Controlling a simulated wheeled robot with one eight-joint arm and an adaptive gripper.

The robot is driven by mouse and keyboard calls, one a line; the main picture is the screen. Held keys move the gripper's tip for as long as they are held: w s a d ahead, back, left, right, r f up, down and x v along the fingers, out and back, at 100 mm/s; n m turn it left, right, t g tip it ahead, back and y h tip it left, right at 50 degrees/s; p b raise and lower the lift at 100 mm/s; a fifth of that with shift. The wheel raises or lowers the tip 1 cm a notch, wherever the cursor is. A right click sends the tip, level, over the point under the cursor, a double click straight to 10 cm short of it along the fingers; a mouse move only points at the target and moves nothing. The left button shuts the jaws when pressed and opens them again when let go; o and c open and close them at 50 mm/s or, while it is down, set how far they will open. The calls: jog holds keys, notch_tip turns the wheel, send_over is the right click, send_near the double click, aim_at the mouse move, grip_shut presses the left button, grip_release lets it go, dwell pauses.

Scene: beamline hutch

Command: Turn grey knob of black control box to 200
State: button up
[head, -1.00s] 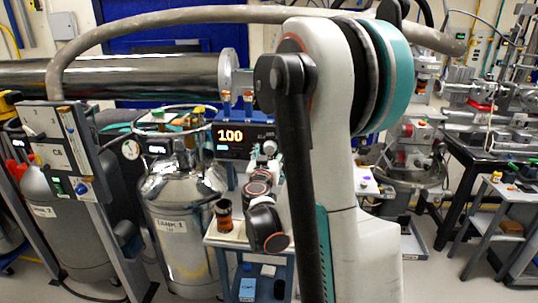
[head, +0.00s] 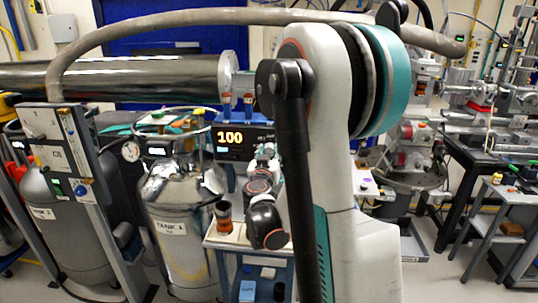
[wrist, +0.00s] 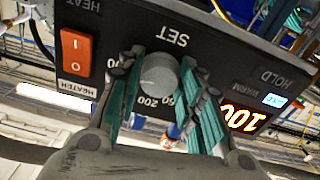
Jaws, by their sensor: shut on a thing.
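In the wrist view the box's face (wrist: 205,45) appears turned over, with the grey knob (wrist: 158,74) below the word SET. A 200 mark shows beside the knob. My gripper (wrist: 160,80) has its teal-lined fingers on either side of the knob and is shut on it. In the head view my gripper (head: 265,158) is small at the box front, and the knob cannot be made out there.
An orange heater switch (wrist: 76,52) sits beside the knob, and the display (wrist: 240,116) is on its other side. A silver tank (head: 180,190) stands left of the cart (head: 222,241). A brown jar (head: 223,216) stands on the cart near my arm.

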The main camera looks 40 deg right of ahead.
jog(key=shift+s+r+n+b, duration=0.1)
jog(key=shift+n+b, duration=0.95)
jog(key=shift+n, duration=6.85)
jog(key=o, duration=1.1)
jog(key=shift+c, duration=0.2)
